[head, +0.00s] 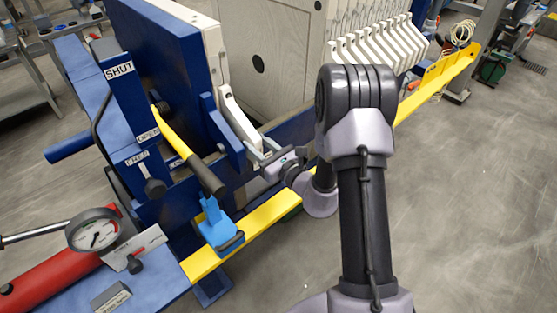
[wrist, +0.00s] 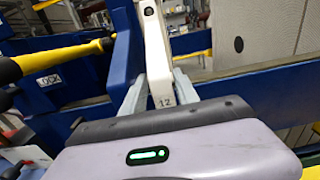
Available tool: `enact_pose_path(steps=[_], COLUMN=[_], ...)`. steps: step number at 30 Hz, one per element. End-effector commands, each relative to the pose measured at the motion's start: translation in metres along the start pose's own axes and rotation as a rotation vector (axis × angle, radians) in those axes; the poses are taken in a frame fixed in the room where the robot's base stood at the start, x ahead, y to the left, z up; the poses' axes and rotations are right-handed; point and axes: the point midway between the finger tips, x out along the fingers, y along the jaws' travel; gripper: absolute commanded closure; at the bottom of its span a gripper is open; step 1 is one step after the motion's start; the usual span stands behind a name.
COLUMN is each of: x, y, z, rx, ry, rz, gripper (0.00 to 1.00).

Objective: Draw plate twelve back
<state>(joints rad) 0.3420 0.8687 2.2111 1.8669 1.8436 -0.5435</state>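Plate twelve's pale handle (head: 238,118) slopes down at the press's side, just right of the blue pressing block. In the wrist view the handle (wrist: 156,50) rises up the middle and bears the number 12 near its lower end. My gripper (head: 262,153) is at the handle's lower end. In the wrist view its two grey fingers (wrist: 160,82) lie one on each side of the handle, with no clear gap at their tips, and look shut on it. My gripper body hides what lies below.
A large pale plate face (head: 280,45) stands to the right, across a gap, with several white handles (head: 375,45) beyond. A blue rail, a yellow bar (head: 265,213) and a yellow lever (head: 180,140) are close by. Open floor lies right.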

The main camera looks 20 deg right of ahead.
Motion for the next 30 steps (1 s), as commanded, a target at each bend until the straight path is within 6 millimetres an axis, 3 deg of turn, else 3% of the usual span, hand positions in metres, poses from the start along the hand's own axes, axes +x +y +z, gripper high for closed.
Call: enact_pose_path(steps=[9,15,30], x=[-0.082,-0.12,-0.128], y=[-0.002,-0.001,0.001], z=[-0.001,-0.001,0.0], rx=[0.003,0.003,0.0], ry=[0.002,0.001,0.0], rz=[-0.006,-0.004,0.0], gripper=[0.64,0.64,0.64])
